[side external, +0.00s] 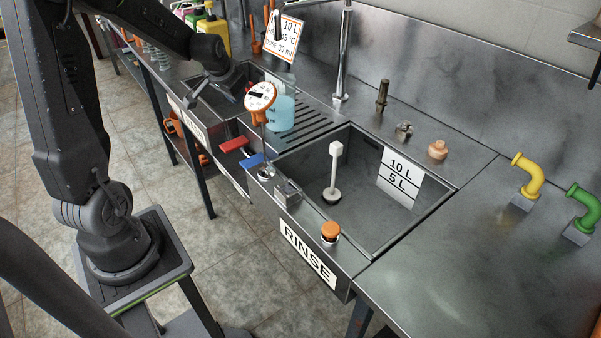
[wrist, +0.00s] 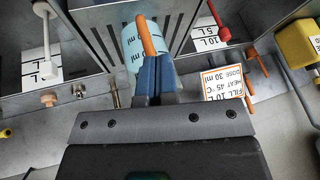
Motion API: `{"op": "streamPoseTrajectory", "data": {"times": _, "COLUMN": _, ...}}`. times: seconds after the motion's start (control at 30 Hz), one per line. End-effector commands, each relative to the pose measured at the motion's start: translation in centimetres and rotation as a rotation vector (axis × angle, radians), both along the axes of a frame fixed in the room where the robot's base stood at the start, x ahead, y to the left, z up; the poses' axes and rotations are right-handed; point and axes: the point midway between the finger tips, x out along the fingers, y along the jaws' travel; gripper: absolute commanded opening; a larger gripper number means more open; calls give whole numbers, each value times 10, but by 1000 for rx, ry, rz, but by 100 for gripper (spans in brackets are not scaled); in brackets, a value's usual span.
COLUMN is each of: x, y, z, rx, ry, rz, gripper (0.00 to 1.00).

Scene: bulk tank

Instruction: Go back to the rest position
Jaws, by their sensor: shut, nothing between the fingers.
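In the side view my arm reaches over the sink unit from the left. My gripper (side external: 228,88) is above the far basin, left of the light blue jug (side external: 281,113). In the wrist view my gripper (wrist: 155,62) shows blue fingers that are shut with no object held. An orange rod-like shape lies along the fingers there; I cannot tell what it is. The jug also shows beyond the fingers in the wrist view (wrist: 131,50).
An orange-headed dial thermometer (side external: 261,96) stands in front of the jug. The rinse basin (side external: 362,147) holds a white upright plug handle (side external: 335,166). A dosing sign (side external: 284,38), yellow bottle (side external: 214,36) and upright pipe (side external: 343,55) stand behind. Yellow (side external: 528,172) and green (side external: 581,204) taps are at right.

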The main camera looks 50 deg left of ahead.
Motion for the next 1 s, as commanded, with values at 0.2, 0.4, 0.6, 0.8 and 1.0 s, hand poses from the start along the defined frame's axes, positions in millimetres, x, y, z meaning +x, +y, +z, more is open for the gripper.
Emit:
{"op": "streamPoseTrajectory", "data": {"times": 0.2, "x": 15, "y": -85, "z": 110, "rx": 118, "ry": -320, "rz": -108, "gripper": 0}}
{"op": "streamPoseTrajectory", "data": {"times": 0.4, "x": -49, "y": -191, "z": 124, "rx": -34, "ry": -259, "rz": -204, "gripper": 0}}
{"op": "streamPoseTrajectory", "data": {"times": 0.6, "x": -127, "y": -251, "z": 112, "rx": -152, "ry": -122, "rz": -268, "gripper": 0}}
{"op": "streamPoseTrajectory", "data": {"times": 0.8, "x": -163, "y": -268, "z": 104, "rx": -190, "ry": -53, "rz": -287, "gripper": 0}}
{"op": "streamPoseTrajectory", "data": {"times": 1.0, "x": -165, "y": -269, "z": 103, "rx": -194, "ry": -46, "rz": -287, "gripper": 0}}
